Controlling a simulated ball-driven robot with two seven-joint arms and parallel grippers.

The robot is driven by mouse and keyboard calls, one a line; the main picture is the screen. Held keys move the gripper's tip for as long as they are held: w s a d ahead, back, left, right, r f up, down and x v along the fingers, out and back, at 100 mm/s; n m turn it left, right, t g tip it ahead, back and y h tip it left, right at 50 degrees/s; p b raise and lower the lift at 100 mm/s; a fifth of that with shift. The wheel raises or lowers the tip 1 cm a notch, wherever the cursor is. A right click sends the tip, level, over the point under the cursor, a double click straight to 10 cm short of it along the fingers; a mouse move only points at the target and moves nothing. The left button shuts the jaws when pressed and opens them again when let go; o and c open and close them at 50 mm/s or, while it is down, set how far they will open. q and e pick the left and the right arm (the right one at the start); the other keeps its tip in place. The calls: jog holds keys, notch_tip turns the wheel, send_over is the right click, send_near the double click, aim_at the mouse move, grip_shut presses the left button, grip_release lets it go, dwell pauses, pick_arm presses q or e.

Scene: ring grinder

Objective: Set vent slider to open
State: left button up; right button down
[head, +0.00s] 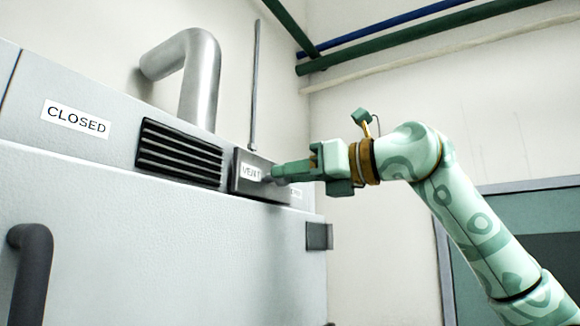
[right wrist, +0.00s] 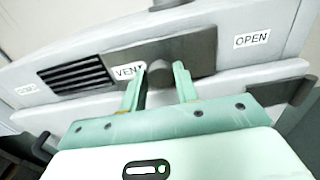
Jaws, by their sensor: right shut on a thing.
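The vent slider is a dark grey plate (head: 242,171) with a VENT label and a round knob, on the front of the light grey machine. It sits right of the black vent grille (head: 179,153), whose slats show uncovered. My right gripper (head: 278,173) reaches the slider from the right. In the right wrist view the slider plate (right wrist: 196,50) shows, and the fingers of my right gripper (right wrist: 159,72) are on either side of the knob (right wrist: 160,78), shut on it. The CLOSED label (head: 76,119) is left of the grille. The OPEN label (right wrist: 252,39) is right of the plate. My left gripper is out of view.
A dark curved handle (head: 30,270) sticks out at the machine's lower left. A silver pipe (head: 200,80) bends up behind the top edge, and a thin rod (head: 254,85) rises beside it. A small dark bracket (head: 318,236) is below the slider. Open space lies right of the machine.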

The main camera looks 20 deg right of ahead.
jog(key=shift+d+r, duration=0.15)
jog(key=shift+d, duration=0.05)
jog(key=c, duration=1.2)
grip_release()
jog(key=shift+o, duration=0.6)
jog(key=shift+d, duration=0.1)
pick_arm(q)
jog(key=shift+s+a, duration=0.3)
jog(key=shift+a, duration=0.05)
pick_arm(e)
jog(key=shift+w+d, duration=0.1)
pick_arm(q)
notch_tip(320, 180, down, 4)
jog(key=b, duration=0.4)
pick_arm(e)
jog(key=v, duration=1.6)
jog(key=shift+d, duration=0.2)
